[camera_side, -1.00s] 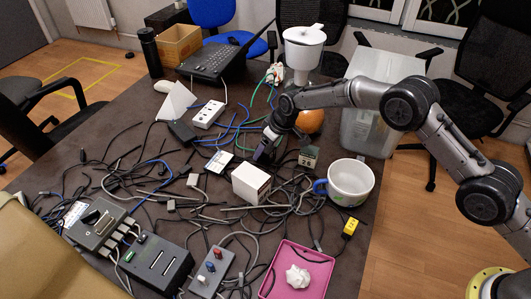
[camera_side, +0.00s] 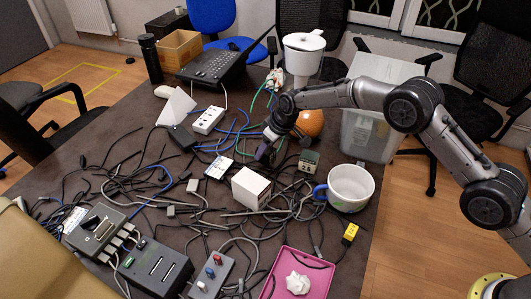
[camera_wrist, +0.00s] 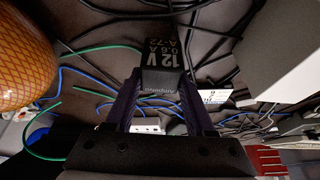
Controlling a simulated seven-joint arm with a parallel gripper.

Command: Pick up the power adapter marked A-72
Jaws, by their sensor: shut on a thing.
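In the side view my gripper (camera_side: 264,153) points down over the cables, just behind a white box (camera_side: 250,188). The adapter is dark and hard to make out there. I cannot tell whether it touches the table.
An orange ball (camera_side: 310,123) and a small green-grey device (camera_side: 308,161) are close to my gripper. A white mug (camera_side: 350,187) stands to the right, with a clear bin (camera_side: 368,135) behind. A pink tray (camera_side: 318,267) is in front. Tangled cables cover much of the table.

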